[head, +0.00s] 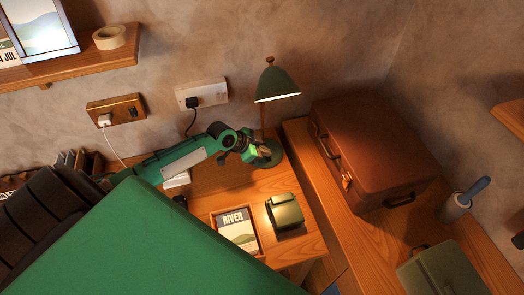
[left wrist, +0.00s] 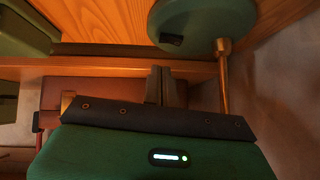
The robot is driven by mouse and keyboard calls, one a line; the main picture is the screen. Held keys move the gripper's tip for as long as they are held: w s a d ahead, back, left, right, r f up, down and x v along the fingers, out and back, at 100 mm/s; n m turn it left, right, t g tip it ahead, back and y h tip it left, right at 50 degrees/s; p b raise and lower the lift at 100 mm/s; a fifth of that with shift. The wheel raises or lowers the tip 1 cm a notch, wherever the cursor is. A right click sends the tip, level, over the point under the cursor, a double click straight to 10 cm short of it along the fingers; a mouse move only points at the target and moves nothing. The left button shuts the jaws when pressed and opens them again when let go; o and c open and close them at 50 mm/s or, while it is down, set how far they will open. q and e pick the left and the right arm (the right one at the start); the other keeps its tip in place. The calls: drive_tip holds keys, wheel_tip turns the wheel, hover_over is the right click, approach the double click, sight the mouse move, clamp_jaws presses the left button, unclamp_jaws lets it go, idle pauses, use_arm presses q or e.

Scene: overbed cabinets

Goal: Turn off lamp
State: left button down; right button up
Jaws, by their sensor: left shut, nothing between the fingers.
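The desk lamp (head: 277,85) has a green shade, a thin brass stem and a round green base, and its shade glows underneath, so it is lit. In the left wrist view the lamp base (left wrist: 198,22) is at the top, with a dark rocker switch (left wrist: 172,40) on it and the brass stem to its right. My left gripper (head: 264,155) is at the lamp base in the head view and partly covers it. Its fingers (left wrist: 166,72) are shut and empty, a little below the switch in the left wrist view; I cannot tell whether they touch the base. My right gripper is not in view.
A green box (head: 285,212) and a framed "River" picture (head: 236,232) lie on the wooden desk near the lamp. A brown suitcase (head: 370,150) lies to the right. A wall socket (head: 202,93) with a black plug and cord is behind my arm.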

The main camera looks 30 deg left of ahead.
use_arm(q)
drive_tip(key=b+v, duration=0.2)
drive_tip(key=v, duration=0.8)
drive_tip(key=shift+r, duration=0.3)
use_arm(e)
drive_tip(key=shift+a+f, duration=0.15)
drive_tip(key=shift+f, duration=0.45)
use_arm(q)
drive_tip(key=shift+s, duration=0.1)
drive_tip(key=b, duration=0.1)
drive_tip(key=w+a+b, duration=0.1)
drive_tip(key=b, duration=0.1)
drive_tip(key=shift+w+r, duration=0.15)
drive_tip(key=shift+w, duration=0.1)
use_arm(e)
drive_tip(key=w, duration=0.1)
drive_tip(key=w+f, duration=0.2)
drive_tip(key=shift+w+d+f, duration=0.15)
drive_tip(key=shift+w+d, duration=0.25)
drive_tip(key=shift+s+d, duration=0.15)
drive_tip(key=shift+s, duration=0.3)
use_arm(q)
drive_tip(key=shift+w, duration=0.1)
